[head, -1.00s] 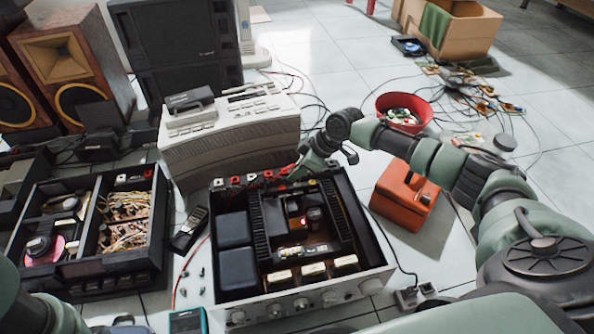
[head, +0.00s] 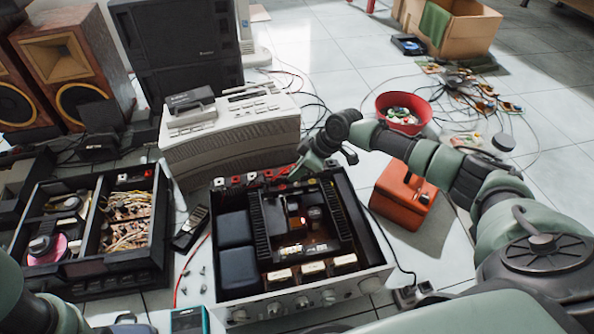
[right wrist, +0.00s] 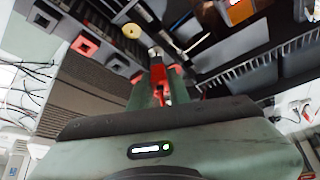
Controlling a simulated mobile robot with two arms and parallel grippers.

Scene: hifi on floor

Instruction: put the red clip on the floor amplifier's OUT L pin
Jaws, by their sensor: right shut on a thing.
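The floor amplifier (head: 330,290) stands open-topped in the middle of the head view. A row of red and pale terminal blocks (head: 236,181) runs along its back edge; the row also shows in the right wrist view (right wrist: 86,47). I cannot read which one is OUT L. My right gripper (head: 298,172) is low over the amplifier's back edge, at the right end of the row. In the right wrist view it is shut on the red clip (right wrist: 159,76), whose tip points at the terminal area. I cannot tell whether the tip touches a pin. My left gripper is out of view.
A beige device (head: 230,145) stands close behind the amplifier. An orange box (head: 403,195) and a red bowl (head: 404,112) are to the right. Loose cables cross the floor.

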